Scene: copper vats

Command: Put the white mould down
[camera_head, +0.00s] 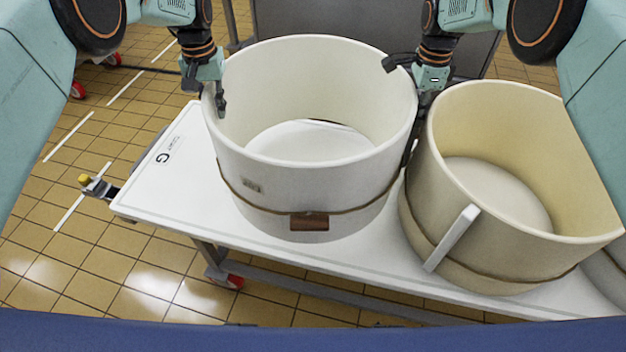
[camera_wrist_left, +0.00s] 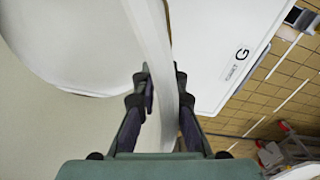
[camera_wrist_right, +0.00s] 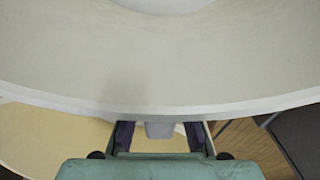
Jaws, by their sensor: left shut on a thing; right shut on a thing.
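The white mould (camera_head: 290,190), a wide open-topped hoop with a brown strap and a small brown block, stands upright over the white table. I cannot tell whether its base touches the top. My left gripper (camera_head: 219,98) is shut on its left wall; the left wrist view shows the rim (camera_wrist_left: 152,35) between the fingers (camera_wrist_left: 162,88). My right gripper (camera_head: 412,82) is at its right rim and shut on it. In the right wrist view the wall (camera_wrist_right: 150,65) fills most of the picture and the right fingertips are hidden.
The white table (camera_head: 165,185), marked G, has bare room left of the mould. A cream mould (camera_head: 450,220) with a pale upright bar stands close on the right, narrowly apart or touching. Part of another round thing shows at the right edge (camera_head: 603,275). Tiled floor surrounds the table.

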